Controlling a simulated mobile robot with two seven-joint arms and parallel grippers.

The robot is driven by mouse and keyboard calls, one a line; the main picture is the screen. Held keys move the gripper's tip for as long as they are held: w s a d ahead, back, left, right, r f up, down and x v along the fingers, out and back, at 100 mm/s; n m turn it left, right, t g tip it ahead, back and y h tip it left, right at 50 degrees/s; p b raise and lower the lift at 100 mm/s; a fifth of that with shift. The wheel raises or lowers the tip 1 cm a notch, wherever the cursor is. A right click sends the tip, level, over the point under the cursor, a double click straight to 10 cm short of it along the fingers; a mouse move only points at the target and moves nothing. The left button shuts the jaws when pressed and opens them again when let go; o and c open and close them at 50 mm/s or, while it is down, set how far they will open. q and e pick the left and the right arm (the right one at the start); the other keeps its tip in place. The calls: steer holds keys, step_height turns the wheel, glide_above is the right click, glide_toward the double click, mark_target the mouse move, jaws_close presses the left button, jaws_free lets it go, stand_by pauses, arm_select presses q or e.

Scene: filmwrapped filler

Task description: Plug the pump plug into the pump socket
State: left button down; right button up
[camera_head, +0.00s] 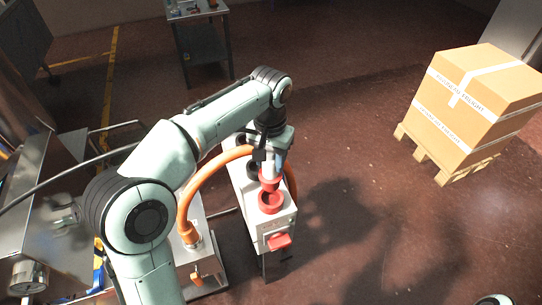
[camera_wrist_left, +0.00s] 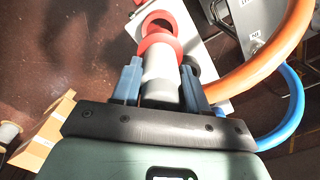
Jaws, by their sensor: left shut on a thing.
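The pump plug is a grey-white cylinder with a red collar (camera_head: 270,183). It also shows in the left wrist view (camera_wrist_left: 158,66), its red end pointing away from my wrist. My left gripper (camera_head: 268,163) is shut on the plug's grey body, with a blue finger on each side in the wrist view (camera_wrist_left: 160,82). The pump socket is a red ring (camera_head: 271,205) on top of a white box. The plug's red end is right at the socket, overlapping its far rim in the head view. In the wrist view the socket (camera_wrist_left: 161,18) shows just beyond the collar. Any small gap is hard to tell. My right gripper is not in view.
The white box (camera_head: 249,205) has other dark round openings and a red part (camera_head: 279,241) on its front. An orange hose (camera_head: 197,185) arcs close beside the gripper. A wrapped carton (camera_head: 475,100) stands on a pallet at right. The floor between is clear.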

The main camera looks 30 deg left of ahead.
mark_target(270, 177)
arm_select(q)
steer(key=shift+w+f, duration=0.1)
steer(key=shift+f, duration=0.3)
steer(key=shift+f+b, duration=0.6)
steer(key=shift+f, duration=0.1)
steer(key=shift+f+b, duration=1.4)
steer(key=shift+f, duration=1.4)
steer(key=shift+f+b, duration=0.45)
steer(key=shift+f, duration=0.4)
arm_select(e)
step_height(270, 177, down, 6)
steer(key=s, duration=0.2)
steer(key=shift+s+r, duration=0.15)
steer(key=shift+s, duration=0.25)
arm_select(q)
steer(key=shift+f, duration=0.35)
steer(key=c, duration=0.5)
jaws_free()
steer(key=shift+r, duration=0.1)
